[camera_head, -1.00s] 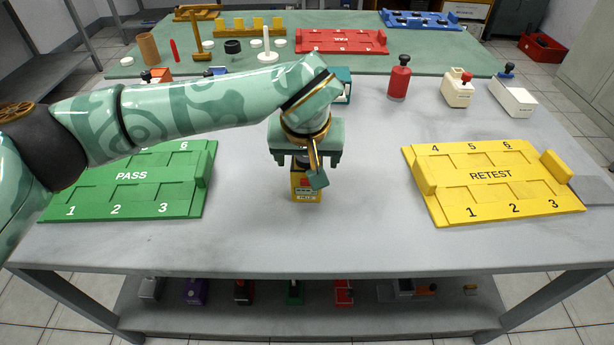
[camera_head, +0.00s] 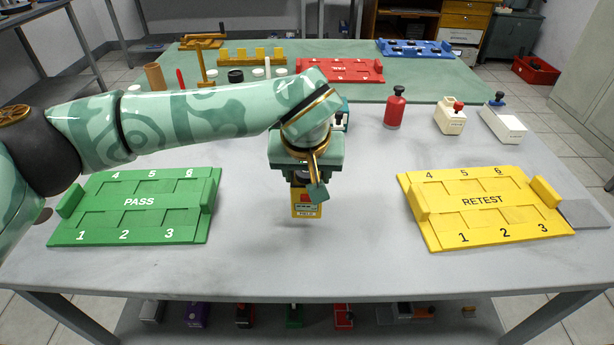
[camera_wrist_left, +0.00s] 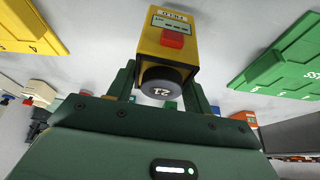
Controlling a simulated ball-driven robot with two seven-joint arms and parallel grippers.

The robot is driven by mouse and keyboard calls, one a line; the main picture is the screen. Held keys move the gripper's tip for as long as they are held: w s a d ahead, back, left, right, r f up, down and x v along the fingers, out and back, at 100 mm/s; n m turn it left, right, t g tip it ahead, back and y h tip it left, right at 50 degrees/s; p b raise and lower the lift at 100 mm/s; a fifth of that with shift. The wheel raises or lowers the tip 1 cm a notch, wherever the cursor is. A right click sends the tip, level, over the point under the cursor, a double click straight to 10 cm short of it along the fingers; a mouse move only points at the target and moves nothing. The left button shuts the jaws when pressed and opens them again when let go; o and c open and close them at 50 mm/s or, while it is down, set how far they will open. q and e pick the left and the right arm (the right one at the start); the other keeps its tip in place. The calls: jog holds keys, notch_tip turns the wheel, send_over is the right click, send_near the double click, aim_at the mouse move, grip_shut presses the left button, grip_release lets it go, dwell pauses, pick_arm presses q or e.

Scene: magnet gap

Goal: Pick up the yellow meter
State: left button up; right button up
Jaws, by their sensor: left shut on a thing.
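The yellow meter (camera_head: 306,203) is a small yellow box with a red button and a label on its front. It hangs below my left gripper (camera_head: 304,180), a little above the grey table between the two trays. In the left wrist view the meter (camera_wrist_left: 167,45) shows a black round knob marked 21 on its near end. My left gripper (camera_wrist_left: 165,90) is shut on it, one green finger on each side of the knob. My right gripper is not in view.
The green PASS tray (camera_head: 138,204) lies left and the yellow RETEST tray (camera_head: 485,206) lies right on the grey table (camera_head: 280,270). A red bottle-shaped item (camera_head: 395,108) and two white boxes stand behind. The red tray (camera_head: 340,72) is at the back. The front middle is clear.

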pick_arm(q)
jog(key=s+r+p, duration=0.6)
jog(key=s+r, duration=0.3)
jog(key=s, duration=0.4)
jog(key=shift+s, duration=0.2)
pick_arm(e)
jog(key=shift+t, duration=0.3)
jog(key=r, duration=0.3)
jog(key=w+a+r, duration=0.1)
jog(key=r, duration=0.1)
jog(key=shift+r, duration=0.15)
